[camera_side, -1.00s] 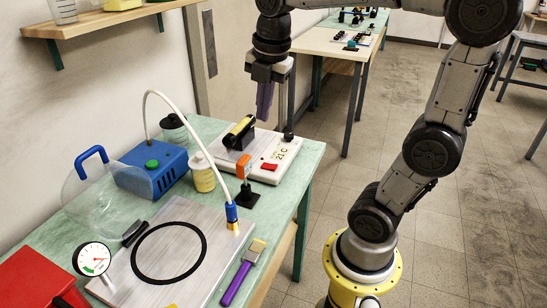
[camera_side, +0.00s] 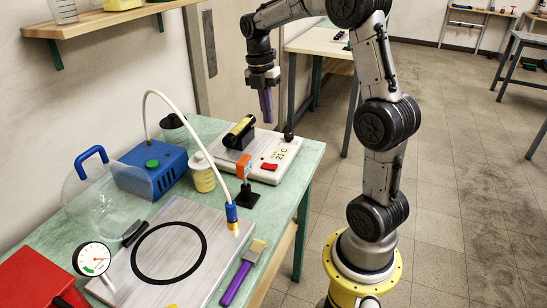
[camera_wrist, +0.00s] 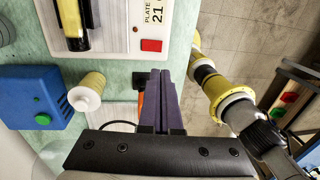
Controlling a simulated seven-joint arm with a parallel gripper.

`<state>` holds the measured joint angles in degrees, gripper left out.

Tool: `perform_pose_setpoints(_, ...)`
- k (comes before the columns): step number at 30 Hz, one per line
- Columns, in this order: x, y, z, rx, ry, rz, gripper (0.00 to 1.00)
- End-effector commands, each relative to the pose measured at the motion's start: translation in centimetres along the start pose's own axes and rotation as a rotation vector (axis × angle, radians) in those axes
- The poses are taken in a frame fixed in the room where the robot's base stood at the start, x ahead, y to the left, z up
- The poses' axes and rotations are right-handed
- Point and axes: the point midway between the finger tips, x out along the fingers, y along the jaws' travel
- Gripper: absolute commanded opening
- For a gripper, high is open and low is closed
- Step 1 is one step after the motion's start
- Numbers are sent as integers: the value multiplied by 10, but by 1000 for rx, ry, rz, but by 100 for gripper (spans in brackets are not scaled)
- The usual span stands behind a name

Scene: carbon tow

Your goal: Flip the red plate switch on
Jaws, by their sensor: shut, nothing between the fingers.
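The red plate switch (camera_side: 269,167) sits on the front of the white hot plate unit (camera_side: 255,175), beside a display reading 21 C. In the wrist view the red switch (camera_wrist: 151,45) is ahead of the fingertips, slightly to the left. My gripper (camera_side: 267,120) is shut and empty, with purple fingers pointing down. It hangs above the unit and apart from it in the side view. The shut fingers (camera_wrist: 160,75) also show in the wrist view. I cannot tell the switch's on or off position.
An orange block on a black stand (camera_side: 246,170) stands just in front of the unit. A black roller with a yellow band (camera_side: 240,132) lies on its plate. A blue pump (camera_side: 152,168), a cream spool (camera_side: 202,172) and a white hose (camera_side: 190,115) are to the left.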

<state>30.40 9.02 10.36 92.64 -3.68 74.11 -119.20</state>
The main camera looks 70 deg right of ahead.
Motion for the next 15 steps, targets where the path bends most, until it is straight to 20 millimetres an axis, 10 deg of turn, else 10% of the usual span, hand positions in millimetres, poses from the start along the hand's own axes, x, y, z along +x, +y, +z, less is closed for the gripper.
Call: perform_pose_setpoints(15,72,-1,-1,1,3,-4,0)
